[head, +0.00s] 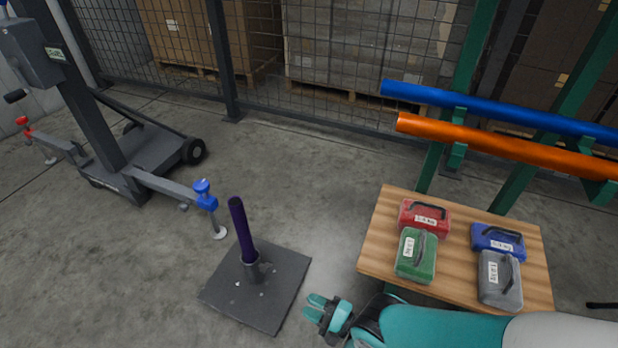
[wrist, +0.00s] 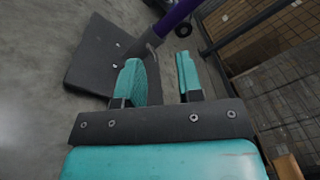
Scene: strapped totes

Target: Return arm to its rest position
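My gripper (head: 319,308) is in the lower middle of the head view, at the end of my teal arm, which comes in from the bottom right. In the wrist view its two teal fingers (wrist: 165,80) stand apart with nothing between them. A purple post (head: 242,230) stands upright in a dark square base plate (head: 270,292) on the floor, to the left of my gripper. The post (wrist: 172,20) and base plate (wrist: 95,60) also show beyond the fingers in the wrist view. The gripper looks apart from the post.
A wooden table (head: 385,240) at right bears red (head: 425,217), green (head: 415,255), blue (head: 498,242) and grey (head: 499,280) cases. Blue (head: 480,107) and orange (head: 490,143) bars lie on a green rack behind. A wheeled stand (head: 130,165) is at left. Floor between is clear.

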